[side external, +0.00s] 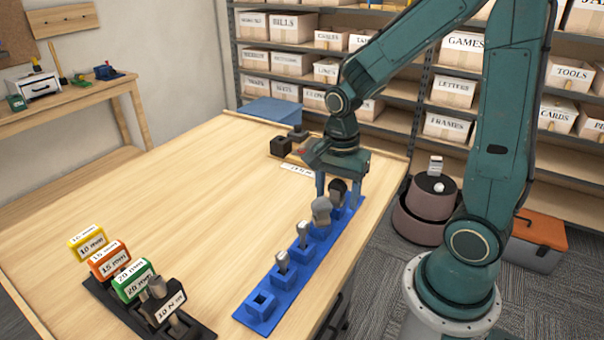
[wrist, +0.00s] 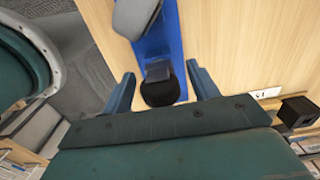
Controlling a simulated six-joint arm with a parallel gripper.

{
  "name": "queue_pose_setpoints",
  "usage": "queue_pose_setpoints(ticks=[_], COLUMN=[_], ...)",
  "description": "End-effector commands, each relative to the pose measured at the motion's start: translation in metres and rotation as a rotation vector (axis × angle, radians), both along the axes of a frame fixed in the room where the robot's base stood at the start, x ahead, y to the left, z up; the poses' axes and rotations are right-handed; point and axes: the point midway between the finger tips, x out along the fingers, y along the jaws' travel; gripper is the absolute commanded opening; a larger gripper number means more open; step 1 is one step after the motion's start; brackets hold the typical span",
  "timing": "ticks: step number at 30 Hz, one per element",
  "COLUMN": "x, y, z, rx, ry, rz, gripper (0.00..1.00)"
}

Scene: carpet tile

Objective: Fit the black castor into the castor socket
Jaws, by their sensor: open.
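The black castor (side external: 338,186) stands upright in the far part of the blue rack (side external: 252,322). In the wrist view the black castor (wrist: 160,94) sits between my two fingers, with a gap on each side. My gripper (side external: 340,194) is open and points down over it, one finger on either side; its fingers also show in the wrist view (wrist: 161,74). A black block with a square opening (wrist: 298,110), which looks like the castor socket, lies at the far side of the table; it also shows in the side view (side external: 281,147). A white label (side external: 297,170) lies nearby, its text too small to read.
A grey-headed piece (side external: 321,208) stands next to the castor in the rack, with smaller pegs nearer the camera and an empty front slot (side external: 261,303). Coloured size blocks (side external: 108,260) stand at front left. A blue sheet (side external: 272,110) lies at the back. The table middle is clear.

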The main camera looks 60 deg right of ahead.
Motion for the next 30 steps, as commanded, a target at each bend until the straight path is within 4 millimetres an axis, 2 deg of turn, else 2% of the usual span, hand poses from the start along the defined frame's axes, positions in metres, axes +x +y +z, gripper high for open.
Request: queue_pose_setpoints(ticks=[10,11,18,30], x=[0.0002,0.0002,0.0002,0.0009], y=[0.0000,0.0000,-0.0001,-0.0002], z=[0.0004,0.0004,0.0005,0.0039], rx=[0.000,0.000,0.000,-0.001], ry=[-0.001,-0.001,-0.001,-0.003], rz=[0.000,0.000,0.000,0.000], gripper=[0.60,0.56,0.10,0.10])
